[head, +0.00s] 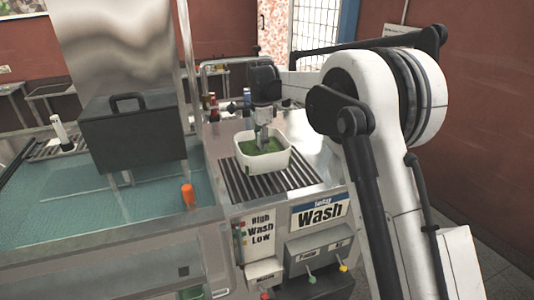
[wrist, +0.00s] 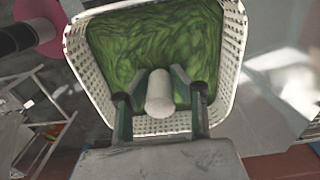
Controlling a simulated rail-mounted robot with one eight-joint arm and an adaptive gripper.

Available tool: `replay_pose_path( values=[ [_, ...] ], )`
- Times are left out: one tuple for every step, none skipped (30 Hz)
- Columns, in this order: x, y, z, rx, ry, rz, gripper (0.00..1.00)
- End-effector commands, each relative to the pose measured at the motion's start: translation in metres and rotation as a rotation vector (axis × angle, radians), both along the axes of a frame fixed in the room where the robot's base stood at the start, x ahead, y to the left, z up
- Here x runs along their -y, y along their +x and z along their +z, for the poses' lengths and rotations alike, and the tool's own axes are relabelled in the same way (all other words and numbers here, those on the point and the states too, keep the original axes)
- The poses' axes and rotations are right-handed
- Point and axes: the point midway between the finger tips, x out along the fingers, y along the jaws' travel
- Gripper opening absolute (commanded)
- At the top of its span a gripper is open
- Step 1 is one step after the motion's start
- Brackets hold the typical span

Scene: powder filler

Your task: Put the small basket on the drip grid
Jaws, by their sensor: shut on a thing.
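The small basket (head: 277,163) is white, with perforated walls and green leafy-looking contents. It also shows large in the wrist view (wrist: 236,35). My gripper (head: 263,138) reaches down into it from above. In the wrist view my gripper (wrist: 162,88) has its fingers on both sides of a pale cylindrical piece at the basket's near side, and it is shut on it. The drip grid (head: 237,186) has dark slats in a metal counter. The basket appears nearly level over its back part and hides some slats; I cannot tell whether it touches them.
An orange cylinder (head: 188,194) stands on the teal surface (head: 90,205) left of the grid. Bottles (head: 213,107) stand behind the basket. A panel labelled Wash (head: 320,214) is below the grid. The grid's front and right slats are bare.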

Motion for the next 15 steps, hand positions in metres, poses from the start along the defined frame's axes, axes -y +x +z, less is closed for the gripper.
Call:
replay_pose_path(
  values=[
    [0.007,0.007,-0.004,0.0,0.0,-0.002,0.0],
    [0.009,0.01,-0.007,0.0,0.0,-0.001,0.0],
    [0.012,0.013,-0.01,0.0,0.0,-0.001,0.0],
    [0.014,0.015,-0.012,0.0,0.0,-0.001,0.0],
    [0.016,0.017,-0.013,0.0,0.0,-0.001,0.0],
    [0.018,0.019,-0.015,0.0,0.0,-0.001,0.0],
    [0.019,0.02,-0.016,0.0,0.0,-0.001,0.0],
    [0.019,0.02,-0.017,0.0,0.0,0.0,0.0],
    [0.02,0.021,-0.018,0.0,0.0,0.0,0.0],
    [0.02,0.021,-0.019,0.0,0.0,0.0,0.0],
    [0.02,0.021,-0.021,0.0,0.0,0.0,0.0],
    [0.02,0.021,-0.025,0.0,0.0,0.0,0.0],
    [0.02,0.021,-0.029,0.0,0.0,0.0,0.0],
    [0.02,0.021,-0.033,0.0,0.0,0.0,0.0],
    [0.019,0.021,-0.038,0.0,0.0,0.0,0.0]
  ],
)
